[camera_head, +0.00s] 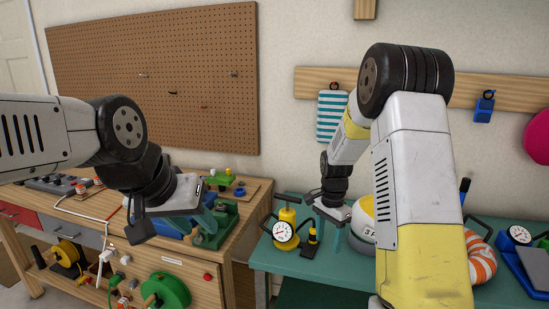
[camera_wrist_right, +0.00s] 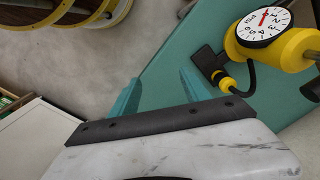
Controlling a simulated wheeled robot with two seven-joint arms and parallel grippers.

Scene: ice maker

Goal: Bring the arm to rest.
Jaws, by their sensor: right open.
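My right arm reaches down from the right in the head view, with its white and yellow links across the middle. My right gripper (camera_head: 330,237) hangs over the teal table (camera_head: 295,262), beside a yellow device with a gauge (camera_head: 286,236). In the right wrist view its two teal fingers (camera_wrist_right: 160,92) stand apart with nothing between them, and the gauge (camera_wrist_right: 264,24) shows at the upper right. My left gripper (camera_head: 203,226) is over the wooden workbench at the left. Its fingers are partly hidden, so its opening is unclear.
The wooden workbench (camera_head: 190,262) holds a green device and several small items. A round white-and-yellow object (camera_head: 362,219) stands close to my right gripper. An orange-white ring (camera_head: 482,262) and a second gauge (camera_head: 520,234) are at the right. A striped towel (camera_head: 331,115) hangs behind.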

